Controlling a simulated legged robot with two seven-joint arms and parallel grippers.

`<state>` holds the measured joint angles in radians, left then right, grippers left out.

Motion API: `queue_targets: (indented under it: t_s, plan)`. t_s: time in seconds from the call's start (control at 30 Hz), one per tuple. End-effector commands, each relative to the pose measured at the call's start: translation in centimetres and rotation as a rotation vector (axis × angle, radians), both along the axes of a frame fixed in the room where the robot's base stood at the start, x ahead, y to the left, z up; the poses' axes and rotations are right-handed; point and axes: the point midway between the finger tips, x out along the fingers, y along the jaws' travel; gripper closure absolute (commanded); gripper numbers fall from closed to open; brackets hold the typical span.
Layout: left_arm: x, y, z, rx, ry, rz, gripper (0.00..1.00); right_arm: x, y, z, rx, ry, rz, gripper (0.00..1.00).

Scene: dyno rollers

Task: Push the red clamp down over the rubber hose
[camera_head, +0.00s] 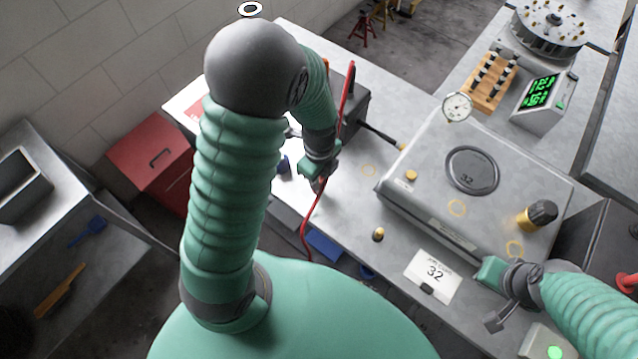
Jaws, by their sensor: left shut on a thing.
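A long red piece (346,88), thick at its upper end and thin and curved lower down, runs past my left gripper (318,180). It could be the red clamp's handle, but its jaws cannot be made out. My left gripper is shut at this red piece, over the near-left part of the bench; my arm hides part of the place. A black hose-like piece (378,132) with a brass tip runs from a dark box; I cannot tell if it is the rubber hose. My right gripper (497,292) is at the lower right, beside the grey machine; its fingers are unclear.
The grey machine (420,160) with a round plate marked 32 fills the bench's middle. A dark box (355,100) stands behind my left gripper. A white card (432,277) lies in front. A red cabinet (150,155) stands at the left.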

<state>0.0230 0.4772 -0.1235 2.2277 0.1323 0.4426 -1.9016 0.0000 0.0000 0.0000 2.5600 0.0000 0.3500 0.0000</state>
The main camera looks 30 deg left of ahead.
Motion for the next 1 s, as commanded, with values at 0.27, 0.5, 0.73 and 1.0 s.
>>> queue_targets:
  t_s: [0.27,0.5,0.73,1.0]
  plan:
    - [0.0,0.0,2.8,-0.001,0.000,0.001,1.00,0.0,0.0,2.5,0.000,0.000,0.000,1.00]
    - [0.0,0.0,5.1,0.000,-0.001,0.000,1.00,0.0,0.0,4.5,0.000,0.000,0.000,1.00]
    - [0.0,0.0,7.3,0.000,-0.001,0.001,1.00,0.0,0.0,6.4,0.000,0.000,0.000,1.00]
    - [0.0,0.0,9.1,0.000,0.000,0.000,1.00,0.0,0.0,8.0,0.000,0.000,0.000,1.00]
